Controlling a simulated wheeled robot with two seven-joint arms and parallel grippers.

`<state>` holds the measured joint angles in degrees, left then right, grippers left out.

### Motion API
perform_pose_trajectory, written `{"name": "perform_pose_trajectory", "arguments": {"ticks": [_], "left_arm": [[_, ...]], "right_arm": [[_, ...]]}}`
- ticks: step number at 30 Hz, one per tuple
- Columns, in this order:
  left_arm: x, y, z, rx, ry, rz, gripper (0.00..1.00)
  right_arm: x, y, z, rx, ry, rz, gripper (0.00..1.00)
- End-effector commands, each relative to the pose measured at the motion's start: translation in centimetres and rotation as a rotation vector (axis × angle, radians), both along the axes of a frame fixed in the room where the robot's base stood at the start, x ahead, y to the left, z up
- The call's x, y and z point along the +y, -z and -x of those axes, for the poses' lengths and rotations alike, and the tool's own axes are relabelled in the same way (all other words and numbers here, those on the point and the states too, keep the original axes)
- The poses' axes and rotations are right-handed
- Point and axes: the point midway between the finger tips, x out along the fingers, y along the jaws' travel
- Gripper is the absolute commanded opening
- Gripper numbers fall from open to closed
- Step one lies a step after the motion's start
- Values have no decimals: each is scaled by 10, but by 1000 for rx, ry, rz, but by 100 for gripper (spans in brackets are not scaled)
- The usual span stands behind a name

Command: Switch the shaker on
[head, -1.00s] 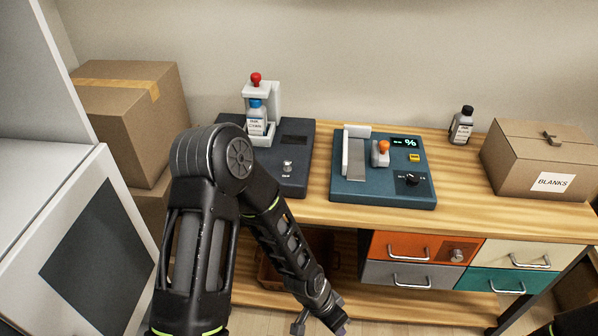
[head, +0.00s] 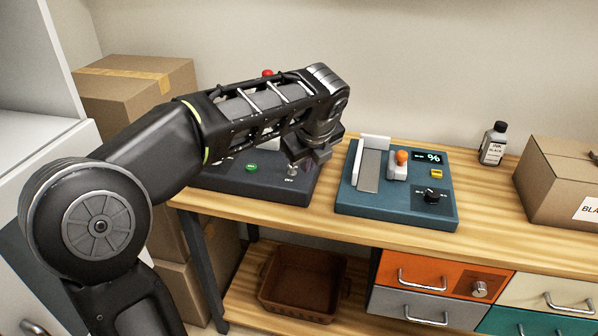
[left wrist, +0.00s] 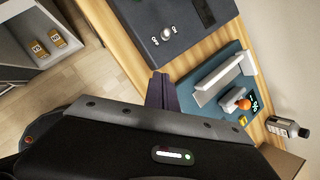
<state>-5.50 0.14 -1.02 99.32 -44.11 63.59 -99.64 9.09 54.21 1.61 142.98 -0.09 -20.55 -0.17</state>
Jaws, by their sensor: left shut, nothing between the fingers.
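The shaker is a dark slab (head: 255,187) at the left end of the bench. A small metal toggle switch (head: 291,170) stands on its front right, with a label reading OFF below it. It also shows in the left wrist view (left wrist: 167,33), where its tilt is unclear. A green oval (head: 250,168) shows left of it. My left gripper (head: 311,166) is shut and empty, just right of the switch and apparently apart from it. Its purplish fingertips (left wrist: 161,88) show in the left wrist view. My arm hides most of the bottle holder; its red knob (head: 267,73) peeks out.
A teal press (head: 350,207) with an orange-knobbed lever stands just right of the gripper. Beyond are an ink bottle (head: 493,144) and a cardboard box (head: 560,180). A brown bin (head: 300,285) sits on the lower shelf, beside drawers (head: 425,275).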

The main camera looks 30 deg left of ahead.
Motion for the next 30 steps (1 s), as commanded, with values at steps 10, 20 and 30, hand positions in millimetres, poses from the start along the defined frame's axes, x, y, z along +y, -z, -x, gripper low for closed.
{"name": "perform_pose_trajectory", "arguments": {"ticks": [10,20,30], "left_arm": [[3,11,-4,2,-1,1,0],[20,60,-25,5,-2,3,0],[54,82,-49,0,-4,3,0]], "right_arm": [[0,1,0,0,0,0,74],[0,7,0,0,0,0,74],[0,3,0,0,0,0,74]]}}
